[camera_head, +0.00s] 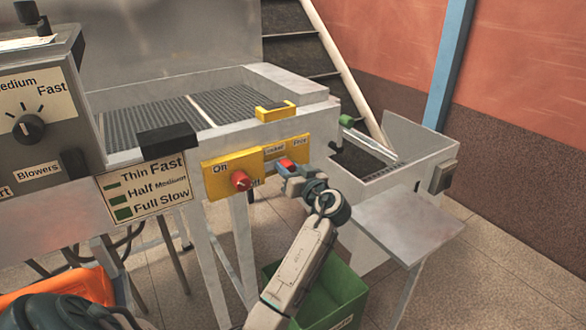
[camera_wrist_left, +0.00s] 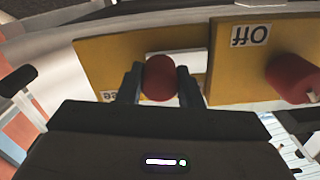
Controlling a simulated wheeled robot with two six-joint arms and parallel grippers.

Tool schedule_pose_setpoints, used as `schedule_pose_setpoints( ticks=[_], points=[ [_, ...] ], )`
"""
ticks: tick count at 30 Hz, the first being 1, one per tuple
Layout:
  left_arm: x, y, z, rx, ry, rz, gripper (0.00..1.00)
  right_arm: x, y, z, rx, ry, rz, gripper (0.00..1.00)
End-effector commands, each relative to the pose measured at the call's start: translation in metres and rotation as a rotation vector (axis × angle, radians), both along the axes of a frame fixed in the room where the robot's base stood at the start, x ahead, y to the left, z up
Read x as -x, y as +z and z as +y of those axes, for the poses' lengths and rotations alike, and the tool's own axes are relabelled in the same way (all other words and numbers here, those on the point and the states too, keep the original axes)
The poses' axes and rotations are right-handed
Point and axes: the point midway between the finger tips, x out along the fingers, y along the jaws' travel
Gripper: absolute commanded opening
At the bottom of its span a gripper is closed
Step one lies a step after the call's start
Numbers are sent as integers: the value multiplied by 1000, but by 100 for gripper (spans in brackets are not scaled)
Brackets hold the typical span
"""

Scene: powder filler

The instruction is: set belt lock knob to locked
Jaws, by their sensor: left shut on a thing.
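The belt lock knob is a small red knob (camera_head: 286,163) on a yellow panel (camera_head: 215,184), below the labels Locked (camera_head: 274,150) and Free (camera_head: 300,141). My left gripper (camera_head: 290,170) is at this knob from the front right. In the left wrist view, which is upside down, the fingers (camera_wrist_left: 160,82) are shut on the red knob (camera_wrist_left: 159,76), one on each side. The fingers hide part of the knob and the panel, and I cannot tell which label it points to. My right gripper is not in view.
A grey control box (camera_head: 50,110) stands at the left. A metal bin (camera_head: 400,165) and side shelf (camera_head: 410,225) are to the right. A green crate (camera_head: 340,290) stands below.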

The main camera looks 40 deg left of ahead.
Motion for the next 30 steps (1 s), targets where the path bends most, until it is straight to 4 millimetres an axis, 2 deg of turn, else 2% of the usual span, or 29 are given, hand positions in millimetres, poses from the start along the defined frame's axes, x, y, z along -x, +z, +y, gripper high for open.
schedule_pose_setpoints(
  ticks=[2,3,5,6,17,21,30],
  points=[
    [1,-2,0,1,5,5,0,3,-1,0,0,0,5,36],
    [1,-3,0,1,5,5,40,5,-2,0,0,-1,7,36],
    [1,-2,0,2,4,5,52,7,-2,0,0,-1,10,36],
    [1,-2,0,2,4,5,54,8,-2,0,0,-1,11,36],
    [3,-3,-6,2,2,2,54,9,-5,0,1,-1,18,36],
    [10,-5,-24,6,0,0,54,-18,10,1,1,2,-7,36],
    [33,-5,-76,7,2,2,54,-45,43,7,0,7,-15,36]
  ],
)
